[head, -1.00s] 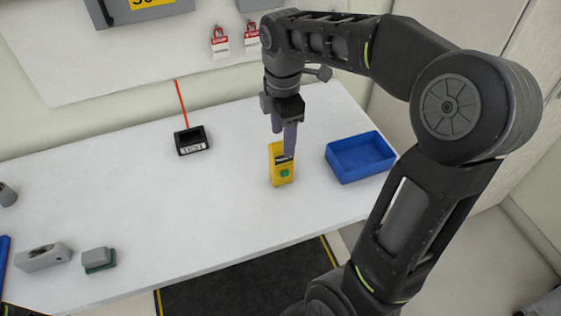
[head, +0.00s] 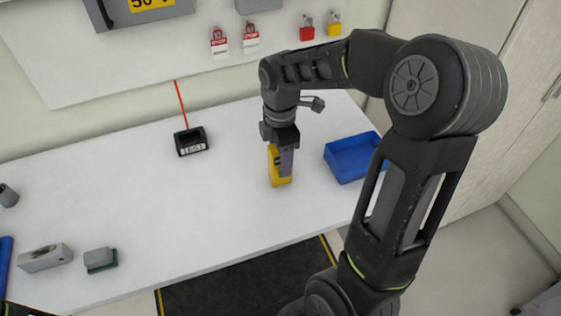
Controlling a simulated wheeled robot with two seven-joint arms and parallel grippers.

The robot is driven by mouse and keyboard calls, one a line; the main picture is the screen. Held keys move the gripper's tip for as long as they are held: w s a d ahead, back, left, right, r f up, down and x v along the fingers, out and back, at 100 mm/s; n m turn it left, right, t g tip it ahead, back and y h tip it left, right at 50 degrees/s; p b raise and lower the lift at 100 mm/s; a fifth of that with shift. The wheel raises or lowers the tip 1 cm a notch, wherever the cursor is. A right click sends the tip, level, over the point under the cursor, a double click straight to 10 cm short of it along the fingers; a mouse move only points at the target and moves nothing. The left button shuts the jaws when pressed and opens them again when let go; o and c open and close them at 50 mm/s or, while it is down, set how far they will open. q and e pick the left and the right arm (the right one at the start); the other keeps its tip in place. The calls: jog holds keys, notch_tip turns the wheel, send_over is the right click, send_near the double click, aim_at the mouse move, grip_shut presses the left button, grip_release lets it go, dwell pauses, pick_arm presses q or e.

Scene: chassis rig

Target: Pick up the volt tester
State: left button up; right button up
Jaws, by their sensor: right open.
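The volt tester, a yellow handheld device (head: 275,172), is on the white table right of its middle. My right gripper (head: 286,172) points down at it, with a finger in front of it that hides much of its face. The gripper is open, its fingers low by the tester; I cannot tell whether they touch it. The tester's screen and green button are hidden now. My left gripper is not in view.
A blue bin (head: 352,158) stands just right of the tester. A black box with a red lead (head: 191,141) sits behind to the left. A grey block (head: 100,258) and a grey metal part (head: 45,257) lie at front left. The table's middle left is clear.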

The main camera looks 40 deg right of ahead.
dwell(0.6)
grip_shut()
dwell(0.4)
